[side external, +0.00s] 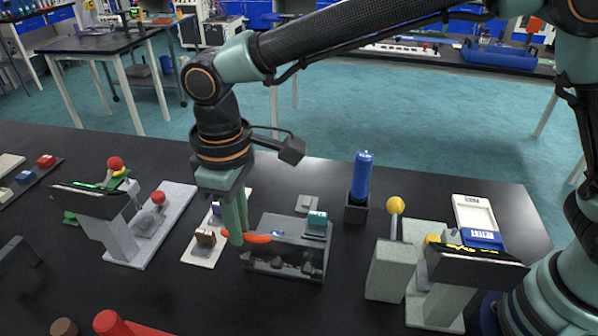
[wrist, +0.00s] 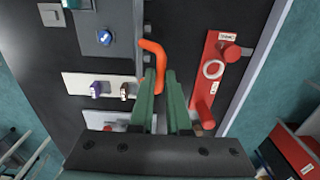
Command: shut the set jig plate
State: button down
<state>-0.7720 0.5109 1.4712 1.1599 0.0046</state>
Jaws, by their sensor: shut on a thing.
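The dark grey jig (side external: 262,262) stands on the black table in the middle of the side external view, with lumpy shapes along its front. An orange handle (side external: 257,238) sticks out at its left end. In the wrist view the jig's flat grey surface (wrist: 117,22) is at the upper left, and the bent orange handle (wrist: 153,50) runs down to the fingers. My gripper (side external: 236,240), with green fingers, points down and is shut on the handle. The fingers (wrist: 162,76) hide part of it. I cannot tell the plate's exact angle.
A white plate with purple and brown blocks (side external: 206,238) lies just left of the jig. A blue bottle (side external: 362,175) stands behind right. Grey instruments stand left (side external: 105,225) and right (side external: 387,270). A red fixture (wrist: 217,75) shows in the wrist view.

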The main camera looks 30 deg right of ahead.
jog(key=shift+w+d+r, duration=0.1)
jog(key=shift+w+r, duration=0.05)
jog(key=shift+r, duration=0.05)
jog(key=w+d+f, duration=0.3)
jog(key=w+d, duration=0.8)
jog(key=shift+w+d+f, duration=0.3)
jog(key=shift+w+d, duration=0.05)
jog(key=shift+d, duration=0.05)
jog(key=c, duration=0.9)
grip_release()
jog(key=shift+w, duration=0.1)
jog(key=shift+f, duration=0.1)
notch_tip(320, 180, up, 12)
